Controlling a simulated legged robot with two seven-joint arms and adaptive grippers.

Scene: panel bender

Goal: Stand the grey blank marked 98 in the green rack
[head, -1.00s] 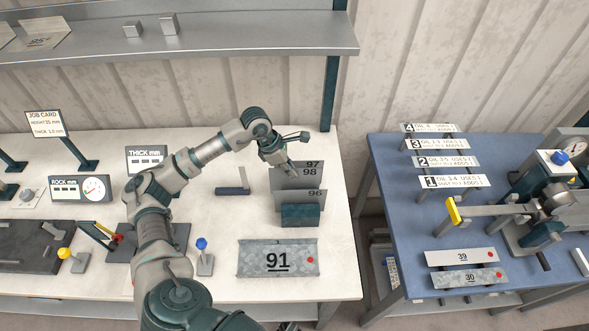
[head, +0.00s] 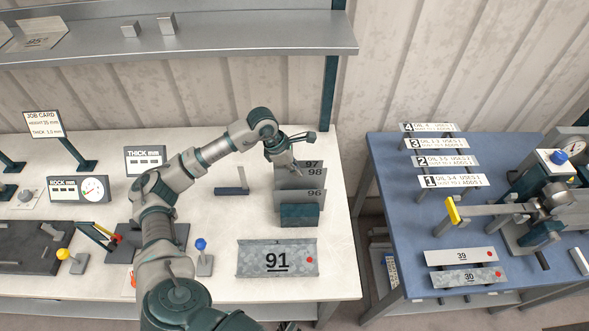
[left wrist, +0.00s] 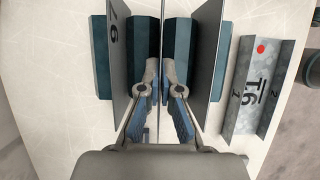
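The dark green rack (head: 300,215) stands at the right end of the white bench. Blanks 97 (head: 312,164) and 96 (head: 314,194) stand upright in it. The grey blank 98 (head: 315,172) is upright between them. My left gripper (head: 294,175) is above the rack at the top of blank 98. In the left wrist view my left gripper (left wrist: 160,78) has one finger on each side of blank 98 (left wrist: 162,40), seen edge-on, with the tips closed in on it. Its lower edge is hidden, so I cannot tell how deep it sits. My right gripper is out of view.
A bent part marked 91 (head: 278,259) lies in front of the rack. A small dark stand (head: 232,191) is left of it. The blue table (head: 400,235) with parts 39 (head: 461,257) and 30 (head: 468,278) is across a gap. A grey shelf (head: 200,50) hangs behind.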

